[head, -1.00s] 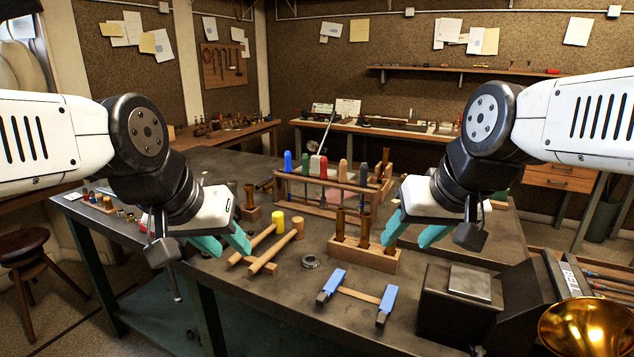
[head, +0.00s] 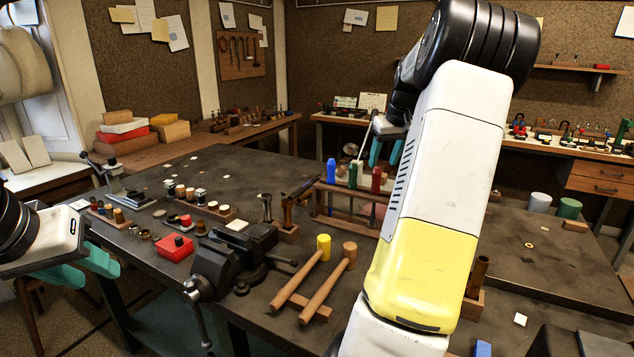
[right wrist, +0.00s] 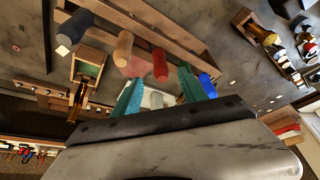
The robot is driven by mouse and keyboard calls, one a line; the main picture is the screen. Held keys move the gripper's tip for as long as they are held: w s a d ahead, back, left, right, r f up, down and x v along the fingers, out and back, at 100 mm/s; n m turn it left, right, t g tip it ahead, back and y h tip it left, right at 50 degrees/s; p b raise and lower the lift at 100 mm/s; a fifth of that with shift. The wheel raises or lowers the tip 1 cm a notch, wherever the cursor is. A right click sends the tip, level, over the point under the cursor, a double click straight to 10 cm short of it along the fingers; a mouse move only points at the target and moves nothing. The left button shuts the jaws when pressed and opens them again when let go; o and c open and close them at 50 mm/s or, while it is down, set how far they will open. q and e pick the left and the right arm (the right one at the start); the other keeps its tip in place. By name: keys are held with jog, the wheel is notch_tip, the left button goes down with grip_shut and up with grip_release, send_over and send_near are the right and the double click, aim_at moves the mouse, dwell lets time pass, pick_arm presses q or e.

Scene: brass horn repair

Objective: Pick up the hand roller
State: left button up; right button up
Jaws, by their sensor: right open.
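A wooden rack (head: 340,222) on the bench holds upright tools with blue (head: 331,172), green (head: 353,175) and red (head: 376,181) handles. I cannot tell for sure which tool is the hand roller. My right gripper (head: 385,153) is open above and behind the rack, partly hidden by my right arm. In the right wrist view, the open fingers (right wrist: 160,77) point at the row, near the red handle (right wrist: 160,65). A pale thing (right wrist: 154,98) shows between them; whether they touch anything is unclear. My left gripper (head: 80,268) is open and empty at the left, off the bench edge.
A black vise (head: 235,262) and two mallets, one yellow-headed (head: 323,243), stand before the rack. A red box (head: 174,247) and small parts lie at left. Tan (right wrist: 123,48) and grey-blue (right wrist: 75,25) handles neighbour the red one. The bench's back left is mostly clear.

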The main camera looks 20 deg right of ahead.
aim_at(379, 169)
jog(key=x, duration=0.7)
jog(key=shift+w+f, duration=0.25)
jog(key=shift+w, duration=0.1)
grip_shut()
